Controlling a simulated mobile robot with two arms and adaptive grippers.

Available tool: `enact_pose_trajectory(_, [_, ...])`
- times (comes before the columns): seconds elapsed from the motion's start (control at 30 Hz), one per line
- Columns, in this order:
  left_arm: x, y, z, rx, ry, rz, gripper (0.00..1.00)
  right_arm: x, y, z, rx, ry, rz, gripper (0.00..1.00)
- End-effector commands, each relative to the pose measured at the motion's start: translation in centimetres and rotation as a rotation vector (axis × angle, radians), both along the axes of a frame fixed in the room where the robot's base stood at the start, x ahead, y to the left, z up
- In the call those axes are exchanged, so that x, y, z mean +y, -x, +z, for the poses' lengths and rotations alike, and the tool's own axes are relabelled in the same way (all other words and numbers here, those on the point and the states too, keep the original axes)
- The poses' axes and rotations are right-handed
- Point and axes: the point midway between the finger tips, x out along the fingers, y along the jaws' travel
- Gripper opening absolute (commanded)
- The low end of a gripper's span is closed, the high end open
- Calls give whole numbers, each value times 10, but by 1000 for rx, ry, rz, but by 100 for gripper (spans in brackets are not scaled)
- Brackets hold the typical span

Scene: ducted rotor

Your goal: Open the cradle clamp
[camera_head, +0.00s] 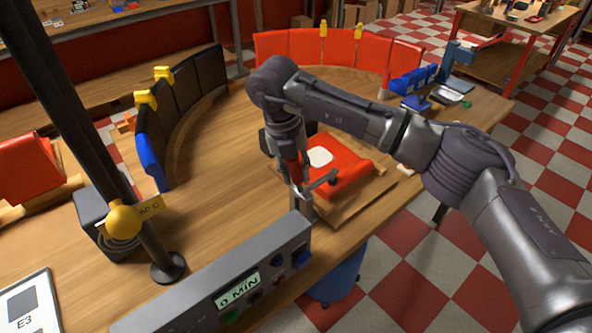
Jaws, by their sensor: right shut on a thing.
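The red cradle (352,178) sits on a wooden board near the table's front edge, with a white round piece (319,156) on it. The cradle clamp (318,185) is at its near left side, where a dark lever with a knob shows above a grey block. My right gripper (296,183) points down at the clamp and is shut on it. The fingers and the arm hide much of the grip and the far side of the cradle. My left gripper is not in view.
A grey control box (215,290) reading "0 MIN" stands close in front. A dark pole with a yellow knob (122,219) rises at left. Curved black panels (185,100) and red panels (305,46) stand behind. Blue bins (412,82) stand at back right. The table's middle left is clear.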

Motion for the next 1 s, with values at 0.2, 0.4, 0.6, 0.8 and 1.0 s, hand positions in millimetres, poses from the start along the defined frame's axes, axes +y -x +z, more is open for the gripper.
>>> enact_pose_trajectory(0.2, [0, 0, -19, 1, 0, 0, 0, 8, 5, -6, -66, 84, 5, 0])
enact_pose_trajectory(0.4, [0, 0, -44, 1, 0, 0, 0, 18, 11, -13, -156, 202, 4, 0])
enact_pose_trajectory(0.6, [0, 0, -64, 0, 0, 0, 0, 27, 18, -17, -240, 322, 3, 0])
enact_pose_trajectory(0.8, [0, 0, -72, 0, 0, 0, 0, 33, 23, -21, -307, 412, 2, 0])
enact_pose_trajectory(1.0, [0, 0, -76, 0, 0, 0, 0, 36, 25, -24, -344, 465, 1, 0])
